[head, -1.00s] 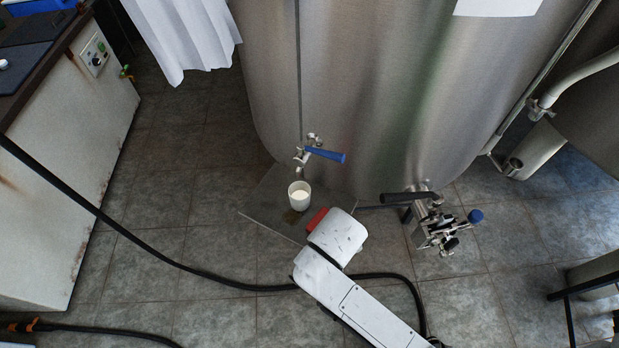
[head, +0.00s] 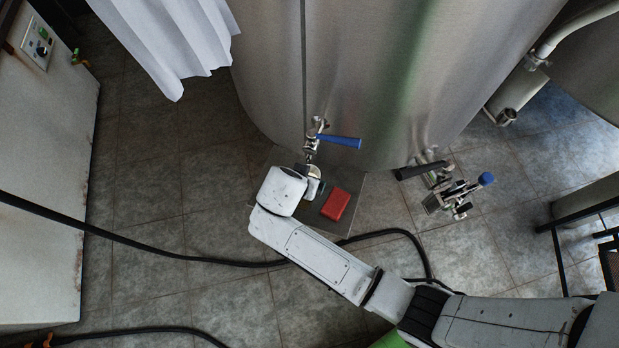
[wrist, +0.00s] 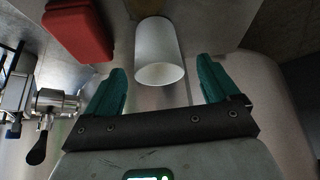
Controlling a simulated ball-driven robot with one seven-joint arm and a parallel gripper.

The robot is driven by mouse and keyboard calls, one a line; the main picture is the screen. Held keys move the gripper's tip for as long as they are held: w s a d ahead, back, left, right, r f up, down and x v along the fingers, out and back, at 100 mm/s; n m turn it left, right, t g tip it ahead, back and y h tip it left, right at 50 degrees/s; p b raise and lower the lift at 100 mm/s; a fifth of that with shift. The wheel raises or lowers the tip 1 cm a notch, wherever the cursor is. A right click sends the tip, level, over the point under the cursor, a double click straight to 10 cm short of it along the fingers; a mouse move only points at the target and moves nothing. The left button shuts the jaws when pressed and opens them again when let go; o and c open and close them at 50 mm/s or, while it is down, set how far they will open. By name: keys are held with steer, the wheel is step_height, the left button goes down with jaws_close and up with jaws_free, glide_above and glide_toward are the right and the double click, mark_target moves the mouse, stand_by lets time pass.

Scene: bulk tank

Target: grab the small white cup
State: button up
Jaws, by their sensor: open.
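The small white cup (wrist: 160,50) shows in the wrist view just ahead of my gripper (wrist: 163,80), its open rim facing my jaws. The rim lies about level with the fingertips and between them. The two teal fingers are spread wide, one on each side, with a visible gap to the cup. Nothing is held. In the head view my gripper (head: 316,188) is low in front of the steel tank, below the blue-handled tap (head: 338,141). The arm and gripper hide most or all of the cup there.
A red block (head: 336,204) lies on the grey floor plate (head: 358,190), close to my gripper; it also shows in the wrist view (wrist: 80,28). A second valve (head: 455,190) juts from the tank at right. A black hose (head: 180,255) crosses the tiled floor.

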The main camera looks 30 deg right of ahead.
steer(key=shift+p+x, duration=0.35)
steer(key=shift+x, duration=2.7)
steer(key=shift+s+d, duration=0.1)
steer(key=c, duration=1.1)
